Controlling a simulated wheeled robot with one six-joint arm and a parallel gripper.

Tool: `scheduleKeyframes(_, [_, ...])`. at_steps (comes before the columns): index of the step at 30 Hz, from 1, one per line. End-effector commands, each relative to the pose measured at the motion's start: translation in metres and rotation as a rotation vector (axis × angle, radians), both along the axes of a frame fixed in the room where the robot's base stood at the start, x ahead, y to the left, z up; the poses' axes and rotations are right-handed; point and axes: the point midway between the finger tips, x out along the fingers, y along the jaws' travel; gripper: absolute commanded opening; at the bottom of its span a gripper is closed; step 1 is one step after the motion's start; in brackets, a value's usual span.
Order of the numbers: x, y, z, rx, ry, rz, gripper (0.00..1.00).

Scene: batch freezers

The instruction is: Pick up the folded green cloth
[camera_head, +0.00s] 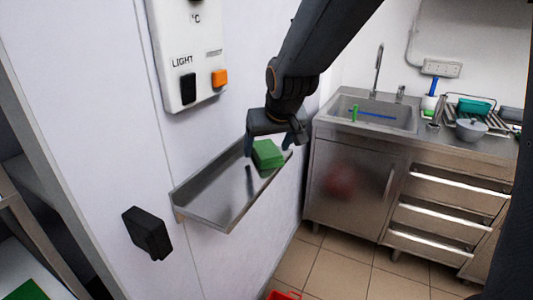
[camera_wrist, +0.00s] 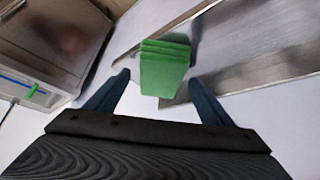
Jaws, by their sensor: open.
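The folded green cloth (camera_head: 267,154) lies at the far end of a shallow metal wall shelf (camera_head: 213,208). In the wrist view the cloth (camera_wrist: 164,68) is a stack of green layers, in front of the fingers and roughly midway between them. My gripper (camera_head: 268,146) is at that end of the shelf, right by the cloth, with a finger to either side in the picture. In the wrist view my gripper (camera_wrist: 157,83) is open and empty. I cannot tell whether a finger touches the cloth.
A white panel (camera_head: 188,50) with switches is on the wall above the shelf. A black latch (camera_head: 147,233) juts from the wall at lower left. A steel sink unit (camera_head: 355,185) stands to the right, with a drying rack (camera_head: 480,118) on top. The tiled floor between is mostly clear.

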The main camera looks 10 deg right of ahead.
Motion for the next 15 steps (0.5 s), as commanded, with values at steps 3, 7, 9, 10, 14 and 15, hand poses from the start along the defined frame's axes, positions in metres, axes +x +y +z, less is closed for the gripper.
scheduleKeyframes(3, [-0.0001, 0.0, 0.0, 0.0, 0.0, 0.0, 0.63])
scheduleKeyframes(7, [-0.0002, 0.0, 0.0, 0.0, 0.0, 0.0, 0.41])
scheduleKeyframes(9, [-0.0002, 0.0, 0.0, 0.0, 0.0, 0.0, 0.31])
scheduleKeyframes(10, [-0.0002, 0.0, 0.0001, 0.0, 0.0, 0.0, 0.31])
scheduleKeyframes(14, [-0.0002, 0.0, 0.0001, 0.0, 0.0, 0.0, 0.27])
scheduleKeyframes(15, [-0.0002, 0.0, 0.0003, 0.0, 0.0, 0.0, 0.27])
